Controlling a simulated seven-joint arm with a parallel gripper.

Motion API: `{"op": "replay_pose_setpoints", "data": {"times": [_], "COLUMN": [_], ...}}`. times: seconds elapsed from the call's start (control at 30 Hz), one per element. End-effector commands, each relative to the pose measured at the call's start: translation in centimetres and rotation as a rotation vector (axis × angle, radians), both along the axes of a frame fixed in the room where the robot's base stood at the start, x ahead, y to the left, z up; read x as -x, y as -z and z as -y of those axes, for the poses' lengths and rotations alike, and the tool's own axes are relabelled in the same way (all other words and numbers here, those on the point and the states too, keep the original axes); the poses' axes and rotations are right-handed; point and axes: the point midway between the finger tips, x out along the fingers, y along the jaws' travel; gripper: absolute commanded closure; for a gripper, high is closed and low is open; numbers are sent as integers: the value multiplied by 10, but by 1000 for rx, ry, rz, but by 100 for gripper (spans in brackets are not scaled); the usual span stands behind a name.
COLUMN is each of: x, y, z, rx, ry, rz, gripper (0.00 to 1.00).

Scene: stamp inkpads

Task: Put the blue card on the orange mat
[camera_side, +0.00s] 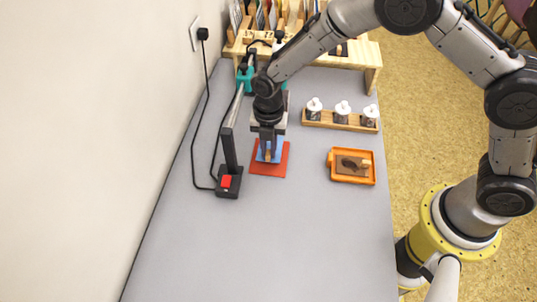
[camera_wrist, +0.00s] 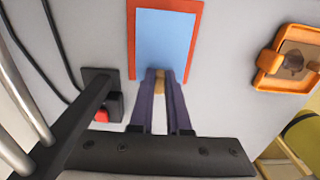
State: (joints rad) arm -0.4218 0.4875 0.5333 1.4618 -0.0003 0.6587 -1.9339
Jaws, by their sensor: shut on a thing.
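The blue card (camera_side: 277,154) is over the red-orange mat (camera_side: 268,170) in the side view. In the wrist view the card (camera_wrist: 165,40) shows with the mat's border (camera_wrist: 131,40) around its far end and both sides. My gripper (camera_side: 267,155) is shut on a small tan block (camera_wrist: 160,80) at the card's near edge, which looks like the card's grip. My gripper (camera_wrist: 160,86) also shows in the wrist view, its fingers hiding the area below the block. I cannot tell whether the card touches the mat.
A black lamp-like post with a red button (camera_side: 226,181) stands close left of the mat. An orange tray (camera_side: 352,178) with a brown pad is to the right. A wooden rack (camera_side: 340,122) holds white-topped bottles behind. The table's front is clear.

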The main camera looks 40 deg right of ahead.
Motion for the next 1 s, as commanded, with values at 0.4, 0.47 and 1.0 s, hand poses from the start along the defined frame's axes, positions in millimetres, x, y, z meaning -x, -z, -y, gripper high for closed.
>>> {"op": "replay_pose_setpoints", "data": {"times": [0.4, 0.47, 1.0], "x": [-1, -1, -1], "y": [31, 31, 34], "z": [0, 0, 0], "rx": [-1, -1, 0], "ry": [0, 0, 0], "rz": [1, 1, 0], "gripper": [100, 100, 55]}}
